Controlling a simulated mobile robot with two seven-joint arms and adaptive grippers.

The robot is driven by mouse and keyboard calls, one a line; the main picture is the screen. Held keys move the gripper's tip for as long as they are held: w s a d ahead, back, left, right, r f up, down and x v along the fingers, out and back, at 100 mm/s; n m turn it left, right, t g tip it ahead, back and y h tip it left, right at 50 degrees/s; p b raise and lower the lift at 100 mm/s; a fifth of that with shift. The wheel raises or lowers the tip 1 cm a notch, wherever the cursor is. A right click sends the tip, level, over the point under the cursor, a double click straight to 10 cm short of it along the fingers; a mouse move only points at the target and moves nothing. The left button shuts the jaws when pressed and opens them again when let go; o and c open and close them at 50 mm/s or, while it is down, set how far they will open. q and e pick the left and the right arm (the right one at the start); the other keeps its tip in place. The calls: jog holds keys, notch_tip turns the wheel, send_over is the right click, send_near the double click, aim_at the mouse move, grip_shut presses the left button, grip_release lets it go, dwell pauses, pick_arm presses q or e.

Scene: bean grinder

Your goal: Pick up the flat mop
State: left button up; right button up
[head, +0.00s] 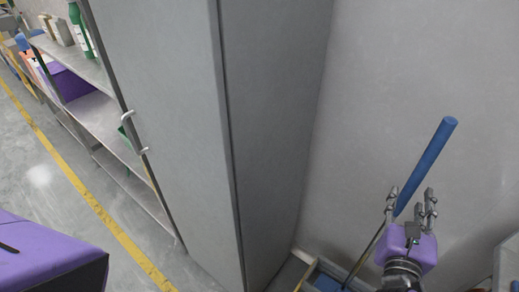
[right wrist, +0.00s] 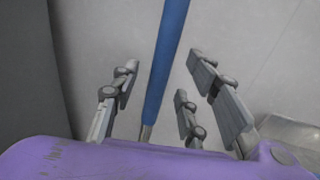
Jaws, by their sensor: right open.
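The flat mop's blue handle (head: 426,166) leans against the grey wall in the head view, its top tilted to the right. Its thin metal pole runs down to a blue part (head: 326,283) in a tray or bin at the bottom edge. My right gripper (head: 411,204) is open, with its fingers around the lower end of the blue handle. In the right wrist view the blue handle (right wrist: 165,70) passes between the spread fingers of the gripper (right wrist: 160,95); I cannot tell whether any finger touches it. My left gripper is not in view.
A tall grey cabinet (head: 170,120) stands left of the mop. Metal shelves (head: 105,118) with bottles and boxes stand further left. A yellow line (head: 95,205) crosses the open floor. A grey object (head: 507,262) is at the lower right edge.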

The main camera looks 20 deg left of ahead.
aim_at(410, 191)
jog(key=w, duration=0.4)
jog(key=shift+w+d+r+p, duration=0.15)
jog(key=shift+w+d+p, duration=0.1)
jog(key=shift+w+p, duration=0.05)
jog(key=shift+s, duration=0.1)
jog(key=shift+r, duration=0.1)
grip_shut()
